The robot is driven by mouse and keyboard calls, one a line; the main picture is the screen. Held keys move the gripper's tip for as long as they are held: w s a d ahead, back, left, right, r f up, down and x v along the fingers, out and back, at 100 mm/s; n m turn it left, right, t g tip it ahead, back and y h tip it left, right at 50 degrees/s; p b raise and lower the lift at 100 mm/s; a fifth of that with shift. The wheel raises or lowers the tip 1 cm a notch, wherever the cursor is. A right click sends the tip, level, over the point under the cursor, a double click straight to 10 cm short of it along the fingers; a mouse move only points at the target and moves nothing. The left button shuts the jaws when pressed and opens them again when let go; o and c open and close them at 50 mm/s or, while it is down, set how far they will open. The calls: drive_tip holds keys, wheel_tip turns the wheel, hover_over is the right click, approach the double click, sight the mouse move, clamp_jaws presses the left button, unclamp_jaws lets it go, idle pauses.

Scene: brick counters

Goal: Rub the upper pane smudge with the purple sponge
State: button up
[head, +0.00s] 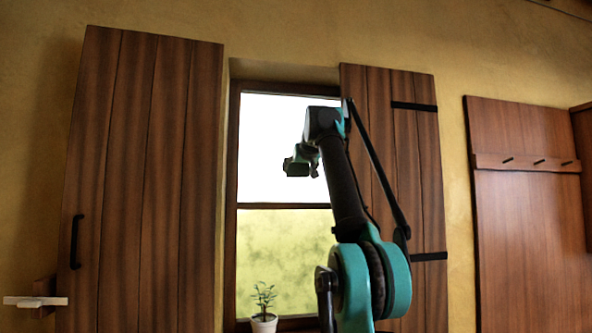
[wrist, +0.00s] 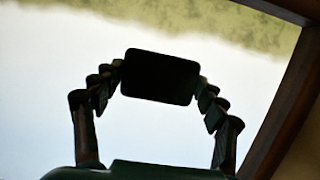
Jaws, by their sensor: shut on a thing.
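My gripper (head: 299,163) is raised in front of the window's upper pane (head: 268,130), left of my arm. In the wrist view my gripper (wrist: 160,82) is shut on a dark rounded block, the sponge (wrist: 160,75), held between both fingertips. The sponge is backlit and looks nearly black, so its purple does not show. Bright pane fills the view behind it; I cannot tell whether the sponge touches the glass. No separate smudge can be made out on the upper pane, which is washed out white and partly hidden by my arm.
A crossbar (head: 285,206) divides the window; the lower pane (head: 280,250) is yellow-green. Wooden shutters stand left (head: 140,180) and right (head: 425,190). A potted plant (head: 264,322) stands at the window's bottom. The frame edge (wrist: 290,110) runs close on the wrist view's right.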

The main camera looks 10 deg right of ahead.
drive_tip(key=shift+a, duration=0.1)
drive_tip(key=shift+a, duration=3.75)
drive_tip(key=s, duration=0.6)
drive_tip(key=s, duration=0.3)
